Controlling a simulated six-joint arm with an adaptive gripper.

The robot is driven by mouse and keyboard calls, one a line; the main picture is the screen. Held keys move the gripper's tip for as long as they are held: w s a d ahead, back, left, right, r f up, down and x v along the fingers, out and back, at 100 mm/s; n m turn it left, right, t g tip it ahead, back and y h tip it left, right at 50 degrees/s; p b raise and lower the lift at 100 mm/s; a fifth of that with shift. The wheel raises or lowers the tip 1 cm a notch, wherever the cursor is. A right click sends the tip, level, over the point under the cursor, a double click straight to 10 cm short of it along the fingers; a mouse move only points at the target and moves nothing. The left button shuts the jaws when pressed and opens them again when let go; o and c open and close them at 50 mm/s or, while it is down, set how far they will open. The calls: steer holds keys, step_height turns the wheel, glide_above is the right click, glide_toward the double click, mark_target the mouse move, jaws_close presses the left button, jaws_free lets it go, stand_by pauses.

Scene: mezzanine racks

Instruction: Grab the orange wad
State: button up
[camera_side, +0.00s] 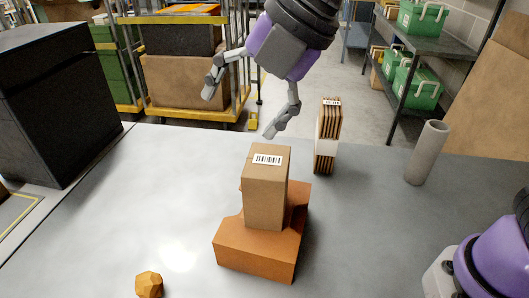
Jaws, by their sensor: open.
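The orange wad (149,285) is a small, faceted, crumpled lump. It lies on the grey table at the near left, close to the bottom edge of the side view. My gripper (241,110) is open and empty, high up and well behind and to the right of the wad. Its two fingers are spread wide, one at the left and one lower at the right, above and behind a cardboard box. Nothing touches the wad.
A tall cardboard box (266,193) with a barcode stands on an orange-brown block (253,254) mid-table. Behind it stands a bundle of flat cardboard (327,140). A grey tube (427,153) stands at right, a black case (60,100) at left. The table's left part (150,200) is clear.

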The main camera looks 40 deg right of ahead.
steer(key=s+a+f+n+g+y, duration=0.1)
steer(key=s+a+f+n, duration=0.15)
steer(key=a+n, duration=1)
steer(key=m, duration=0.1)
glide_toward(154, 278)
steer(key=x, duration=0.4)
steer(key=shift+w+f, duration=0.3)
steer(key=shift+w, duration=0.15)
steer(key=x, duration=0.5)
steer(key=shift+s+a+f, duration=0.2)
steer(key=shift+a+f, duration=0.1)
steer(key=shift+f, duration=0.05)
steer(key=c, duration=1.1)
